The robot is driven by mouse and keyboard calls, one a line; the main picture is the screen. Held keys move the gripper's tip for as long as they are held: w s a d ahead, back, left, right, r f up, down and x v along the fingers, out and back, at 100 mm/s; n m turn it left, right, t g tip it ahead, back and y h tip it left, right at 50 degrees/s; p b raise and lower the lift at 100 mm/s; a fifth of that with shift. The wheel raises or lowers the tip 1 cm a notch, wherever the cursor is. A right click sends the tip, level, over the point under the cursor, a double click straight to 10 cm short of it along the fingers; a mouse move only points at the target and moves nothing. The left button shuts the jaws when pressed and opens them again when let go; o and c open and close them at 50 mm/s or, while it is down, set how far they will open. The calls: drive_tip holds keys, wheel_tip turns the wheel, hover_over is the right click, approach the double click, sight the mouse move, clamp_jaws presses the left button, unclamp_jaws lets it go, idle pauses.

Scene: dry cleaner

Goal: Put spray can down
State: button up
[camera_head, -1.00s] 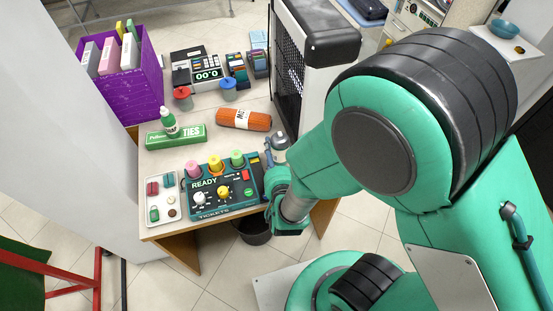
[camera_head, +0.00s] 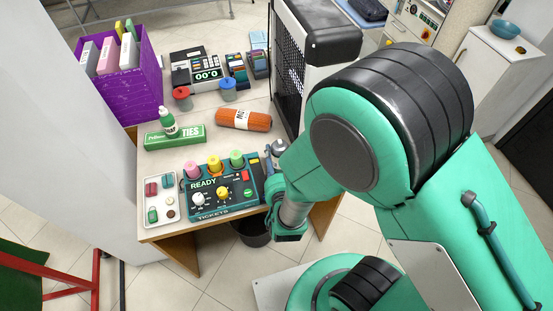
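A small grey, rounded metallic object (camera_head: 278,147) shows at the right edge of the table (camera_head: 147,218), just above my forearm. It may be the top of the spray can, but most of it is hidden and I cannot tell whether it stands on the table or is held. My arm reaches down over the table's right edge. The fingers of my gripper cannot be made out behind the arm links, so their opening and any hold are hidden.
A READY ticket console (camera_head: 222,189) and a small tray (camera_head: 151,214) fill the table's front. An orange roll (camera_head: 243,119), a green TIES box (camera_head: 175,138) with a green bottle (camera_head: 168,123), red and blue-lidded cups and a purple bin (camera_head: 125,98) stand behind. Bare tabletop shows mid-table.

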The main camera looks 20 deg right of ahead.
drive_tip(key=o, duration=1)
drive_tip(key=shift+o, duration=0.2)
drive_tip(key=shift+r, duration=0.1)
drive_tip(key=shift+r, duration=0.2)
drive_tip(key=p+v, duration=0.3)
drive_tip(key=v, duration=0.9)
